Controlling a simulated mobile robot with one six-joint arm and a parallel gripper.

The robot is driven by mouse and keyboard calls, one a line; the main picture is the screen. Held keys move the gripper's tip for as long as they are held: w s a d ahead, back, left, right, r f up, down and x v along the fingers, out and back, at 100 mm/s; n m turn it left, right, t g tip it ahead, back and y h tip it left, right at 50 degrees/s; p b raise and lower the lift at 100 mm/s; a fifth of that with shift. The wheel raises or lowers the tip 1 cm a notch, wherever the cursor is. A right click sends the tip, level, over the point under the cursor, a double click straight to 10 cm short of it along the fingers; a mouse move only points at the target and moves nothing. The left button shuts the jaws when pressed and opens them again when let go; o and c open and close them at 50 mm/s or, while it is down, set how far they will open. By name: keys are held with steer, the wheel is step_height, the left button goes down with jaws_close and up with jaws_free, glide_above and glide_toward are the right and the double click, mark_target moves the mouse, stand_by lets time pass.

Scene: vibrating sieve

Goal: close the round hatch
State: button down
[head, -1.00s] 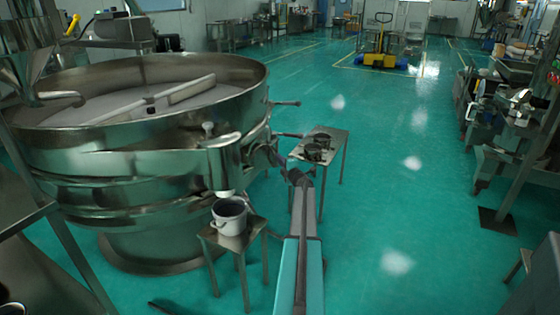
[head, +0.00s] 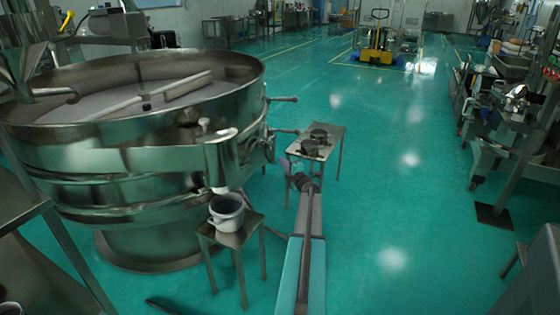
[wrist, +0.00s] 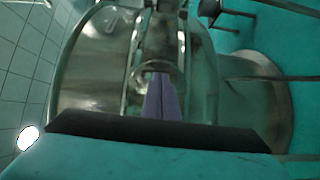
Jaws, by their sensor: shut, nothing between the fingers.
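The large steel vibrating sieve (head: 90,155) stands at the left in the head view. A small dark round part on its right side (head: 268,148) looks like the round hatch; whether it is fully shut is too small to tell. My gripper (head: 287,165) is just right of and below it, with a visible gap. In the wrist view my purple gripper fingers (wrist: 163,100) are together and empty, pointing toward the steel body of the sieve (wrist: 90,70). A rounded metal part lies beyond the tips, but I cannot tell whether it is the hatch.
A white bucket (head: 227,213) stands on a small steel stool (head: 231,236) below the sieve's spout (head: 218,165). A small table (head: 328,133) with dark parts on it is behind my gripper. Two rod handles stick out from the sieve.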

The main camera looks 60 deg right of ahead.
steer(key=v, duration=0.6)
steer(key=shift+s+a, duration=0.2)
steer(key=shift+s, duration=0.05)
steer(key=shift+s, duration=0.1)
